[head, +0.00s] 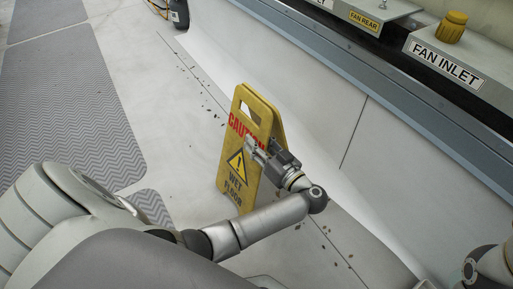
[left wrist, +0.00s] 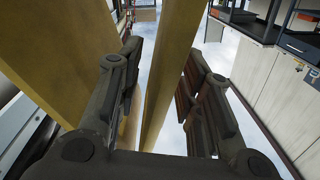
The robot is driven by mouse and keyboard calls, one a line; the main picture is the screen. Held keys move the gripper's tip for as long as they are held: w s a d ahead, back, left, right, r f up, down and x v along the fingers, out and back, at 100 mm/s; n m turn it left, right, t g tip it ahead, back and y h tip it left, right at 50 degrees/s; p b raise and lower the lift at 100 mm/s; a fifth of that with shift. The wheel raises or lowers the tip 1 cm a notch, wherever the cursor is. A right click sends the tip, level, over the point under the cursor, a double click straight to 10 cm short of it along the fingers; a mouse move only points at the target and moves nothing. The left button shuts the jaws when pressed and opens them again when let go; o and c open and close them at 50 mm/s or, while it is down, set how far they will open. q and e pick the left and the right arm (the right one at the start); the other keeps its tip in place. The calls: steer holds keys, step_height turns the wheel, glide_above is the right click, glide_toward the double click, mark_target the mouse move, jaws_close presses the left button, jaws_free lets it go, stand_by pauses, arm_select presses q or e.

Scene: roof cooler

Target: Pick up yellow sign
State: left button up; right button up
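The yellow wet-floor sign (head: 233,150) stands upright on the pale floor as a folded two-panel board with red and black lettering. My left gripper (head: 255,150) is at its right side in the head view and hides part of the lettering. In the left wrist view, one yellow panel of the sign (left wrist: 174,75) runs between the two fingers of my left gripper (left wrist: 162,75). The fingers are spread, with gaps beside the panel. The other panel lies outside the left finger. My right gripper is not in view.
A long cabinet with a FAN INLET label (head: 445,63) and a yellow knob (head: 452,27) runs along the right. Grey patterned mats (head: 70,105) lie at the left. Dark specks are scattered on the floor around the sign. Open floor lies behind the sign.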

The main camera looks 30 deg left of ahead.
arm_select(q)
steer(key=shift+b+x, duration=0.85)
steer(key=shift+x, duration=0.95)
jaws_close()
steer(key=shift+r, duration=0.1)
